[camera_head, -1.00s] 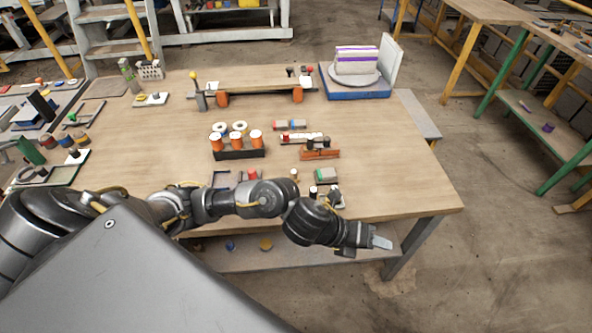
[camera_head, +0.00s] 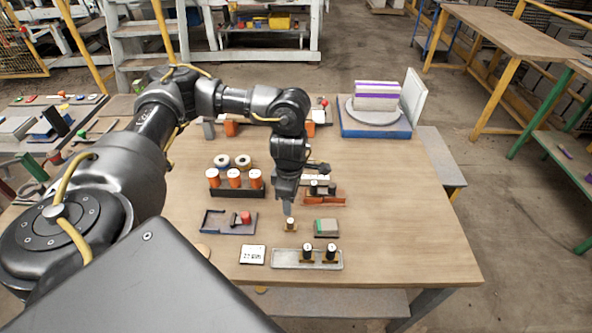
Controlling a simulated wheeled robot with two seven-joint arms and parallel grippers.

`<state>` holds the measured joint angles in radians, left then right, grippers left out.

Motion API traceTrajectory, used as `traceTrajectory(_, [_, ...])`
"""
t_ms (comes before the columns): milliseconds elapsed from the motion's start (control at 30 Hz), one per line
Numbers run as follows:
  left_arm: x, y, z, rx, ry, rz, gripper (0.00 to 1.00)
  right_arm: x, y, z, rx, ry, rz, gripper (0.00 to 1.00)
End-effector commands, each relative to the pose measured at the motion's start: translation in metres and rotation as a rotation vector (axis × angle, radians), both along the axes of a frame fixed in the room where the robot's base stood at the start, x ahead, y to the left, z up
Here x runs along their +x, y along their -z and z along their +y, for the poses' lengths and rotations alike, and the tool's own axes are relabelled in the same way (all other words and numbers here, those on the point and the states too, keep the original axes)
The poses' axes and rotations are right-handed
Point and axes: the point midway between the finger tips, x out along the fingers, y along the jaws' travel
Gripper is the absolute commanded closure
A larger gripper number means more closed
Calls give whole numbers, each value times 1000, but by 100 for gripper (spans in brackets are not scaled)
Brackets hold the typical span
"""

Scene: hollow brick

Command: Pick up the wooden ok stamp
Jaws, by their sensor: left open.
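A small stamp-like piece with a light wooden look (camera_head: 290,225) stands upright on the table's front half. Its marking is too small to read, so I cannot tell if it says ok. My left gripper (camera_head: 288,206) points down just above and behind it. The gripper's jaws are open, and the fingers look apart from the piece, though the gap is hard to judge. Two dark-topped stamps with wooden-looking bases (camera_head: 319,253) stand on a grey tray (camera_head: 285,261) nearer the front edge. My right gripper is not in view.
A green and grey block (camera_head: 326,227) stands to the right. A dark rack (camera_head: 237,191) of orange spools stands behind. The right side of the table is clear.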

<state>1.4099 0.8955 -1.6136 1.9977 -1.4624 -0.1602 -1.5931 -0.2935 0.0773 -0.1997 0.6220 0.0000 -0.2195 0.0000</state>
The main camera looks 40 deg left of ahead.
Motion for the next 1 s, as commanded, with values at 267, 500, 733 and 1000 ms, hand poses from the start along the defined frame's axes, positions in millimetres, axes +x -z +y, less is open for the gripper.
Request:
traceTrajectory(267, [-1,34,-2,-2,0,4,53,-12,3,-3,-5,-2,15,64])
traceTrajectory(500, [0,56,-1,-3,-2,-1,53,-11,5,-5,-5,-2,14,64])
traceTrajectory(733, [0,63,0,-3,-3,1,53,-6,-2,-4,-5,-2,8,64])
traceTrajectory(1000, [1,101,1,-2,-3,0,53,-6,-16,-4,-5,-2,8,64])
